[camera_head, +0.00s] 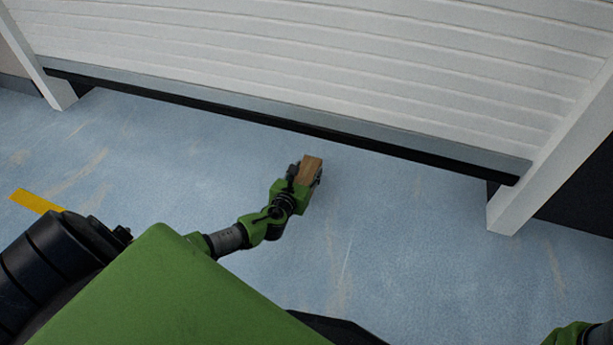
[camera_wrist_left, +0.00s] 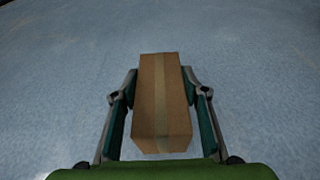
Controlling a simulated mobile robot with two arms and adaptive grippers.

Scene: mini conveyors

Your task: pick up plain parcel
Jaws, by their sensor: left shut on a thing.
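The plain parcel is a small brown cardboard box with a lighter tape strip along its middle. In the head view the parcel (camera_head: 310,168) shows at the end of my left arm, near the middle of the picture. My left gripper (camera_head: 304,174) is shut on it, with a finger on each side. In the left wrist view the parcel (camera_wrist_left: 160,100) lies lengthwise between the two fingers of my left gripper (camera_wrist_left: 160,108). Whether it touches the floor is hard to tell. My right gripper is not in view; only a bit of green arm shows at the lower right.
A white slatted shutter (camera_head: 330,70) with a black bottom edge stands behind the parcel. White posts (camera_head: 555,150) flank it. The blue-grey floor (camera_head: 420,250) is clear around my gripper. A yellow floor strip (camera_head: 36,201) lies at the left.

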